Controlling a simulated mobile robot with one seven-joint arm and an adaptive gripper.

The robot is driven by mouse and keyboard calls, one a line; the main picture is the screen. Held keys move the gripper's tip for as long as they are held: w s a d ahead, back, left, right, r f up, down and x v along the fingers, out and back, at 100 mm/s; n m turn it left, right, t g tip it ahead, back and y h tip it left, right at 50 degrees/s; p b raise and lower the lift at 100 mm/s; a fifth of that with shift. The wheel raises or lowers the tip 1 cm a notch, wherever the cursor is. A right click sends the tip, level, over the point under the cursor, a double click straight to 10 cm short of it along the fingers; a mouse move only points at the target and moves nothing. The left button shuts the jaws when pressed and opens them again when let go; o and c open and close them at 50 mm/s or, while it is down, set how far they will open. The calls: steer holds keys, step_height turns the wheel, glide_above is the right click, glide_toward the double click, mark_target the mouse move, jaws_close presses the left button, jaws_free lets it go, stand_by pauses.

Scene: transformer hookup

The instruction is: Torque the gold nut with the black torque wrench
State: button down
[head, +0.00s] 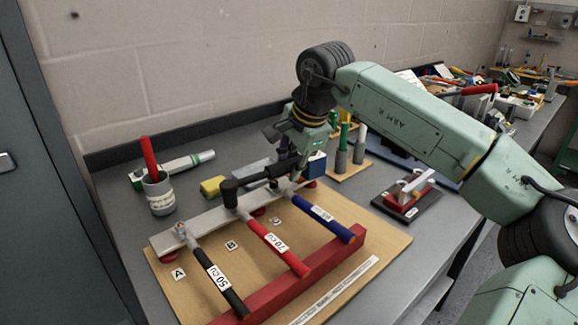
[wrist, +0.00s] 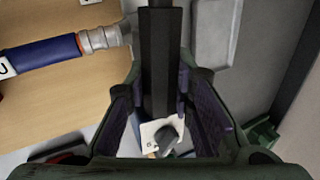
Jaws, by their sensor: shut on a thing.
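My gripper (head: 296,165) is shut on the black torque wrench (head: 257,177), held nearly level above the metal bar. In the wrist view the wrench (wrist: 160,55) runs up the picture from between the fingers (wrist: 162,112). In the head view its thick black head (head: 230,192) stands at the bar end of the red cable (head: 272,243), by label B (head: 232,245). The head covers that joint; I cannot see the gold nut or tell whether the socket sits on it. The black cable (head: 218,280) and blue cable (head: 322,217) lie on either side.
The cables rest on a red block (head: 300,280) on a wooden board (head: 376,240). A grey cup (head: 159,195) with a red handle, a yellow block (head: 212,186) and a white-green tool (head: 174,168) stand behind left. A black stand (head: 405,200) is at right. A wall closes the back.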

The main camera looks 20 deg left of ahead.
steer(key=shift+s+d+m, duration=0.2)
steer(key=shift+d+m, duration=0.1)
steer(key=shift+d, duration=0.05)
stand_by(0.3)
steer(key=shift+s+d+m+t+h+b, duration=0.3)
steer(key=shift+s+d+m+b, duration=0.55)
steer(key=shift+b, duration=0.3)
steer(key=shift+s+d+m+t+h+b, duration=0.3)
steer(key=shift+s+d+m+b, duration=0.35)
steer(key=shift+s+m+b, duration=0.3)
